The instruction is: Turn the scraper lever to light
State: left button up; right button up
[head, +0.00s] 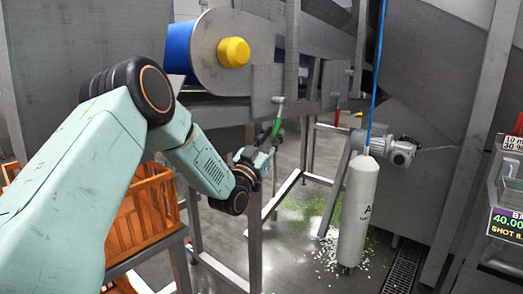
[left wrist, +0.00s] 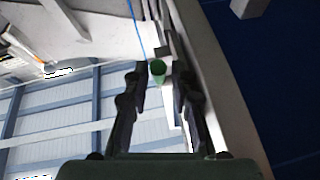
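The scraper lever (head: 276,128) has a green grip and hangs below a grey pivot under the conveyor's end. My left gripper (head: 266,146) reaches it from below left, close to the grip's lower end. In the left wrist view the green end of the lever (left wrist: 157,68) shows between the tips of my two dark fingers, which stand apart. The left fingertip is very near it; a narrow gap shows on the right. I cannot see whether either finger touches it. The lever's markings are not readable. My right gripper is out of view.
A conveyor drum with a yellow hub (head: 233,52) and blue belt (head: 179,48) is above the lever. A grey post (head: 255,220) stands below. An orange crate (head: 150,212) is at left.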

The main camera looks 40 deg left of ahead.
pick_arm(q)
jog(key=v, duration=1)
jog(key=shift+s, duration=0.2)
jog(key=shift+r, duration=0.1)
